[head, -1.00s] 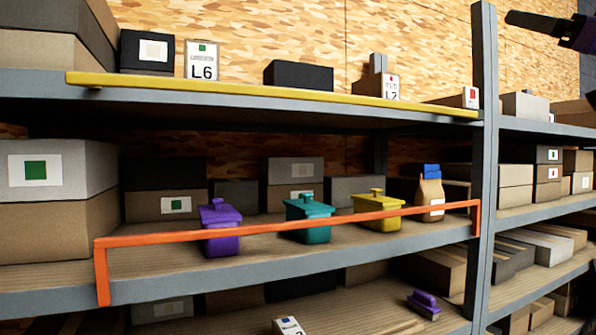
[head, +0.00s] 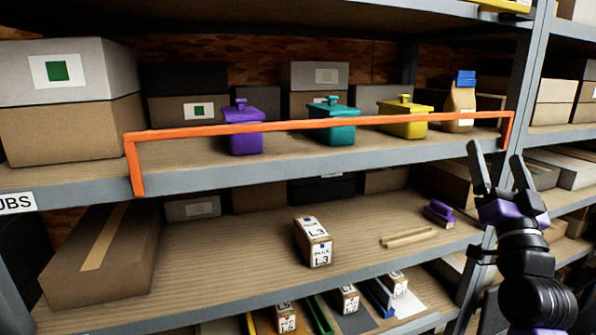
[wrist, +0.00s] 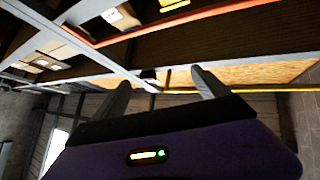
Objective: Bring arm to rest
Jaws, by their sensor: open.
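My gripper (head: 495,165) is at the right in the head view, with its two grey fingers pointing up and spread apart. Nothing is between them. It stands in front of the shelf rack, near the upright post (head: 515,110). In the wrist view my gripper (wrist: 160,85) also shows two separate fingers with an empty gap. My dark arm reaches down to the lower right corner.
An orange rail (head: 330,125) runs before purple (head: 243,128), teal (head: 332,122) and yellow (head: 405,122) lidded containers and a paper bag (head: 459,105). Below are a box marked L3 (head: 313,242), tan sticks (head: 408,237) and a purple object (head: 438,213).

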